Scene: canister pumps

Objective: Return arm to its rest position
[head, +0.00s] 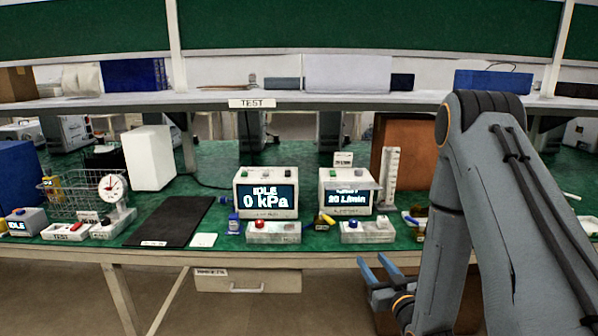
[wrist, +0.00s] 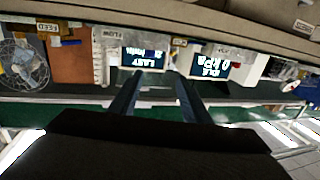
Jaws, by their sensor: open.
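My gripper (head: 372,262) is at the lower right in the head view, in front of the bench's front edge and lower in the picture than the bench top. Its two blue-grey fingers are apart with nothing between them. The wrist view shows the fingers (wrist: 155,76) open and empty, with the bench upside down beyond them. My arm rises at the right of the head view, bends at the top and hides part of the bench. The pump unit reading IDLE 0 kPa (head: 266,196) and the unit reading 20 L/min (head: 347,198) stand on the green bench top.
Button boxes (head: 273,237) (head: 367,236) stand near the front edge. A black mat (head: 170,220), a round gauge (head: 112,187), a wire basket (head: 75,207) and a white box (head: 150,158) are to the left. A shelf (head: 300,101) runs above. A drawer (head: 250,279) hangs below the bench.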

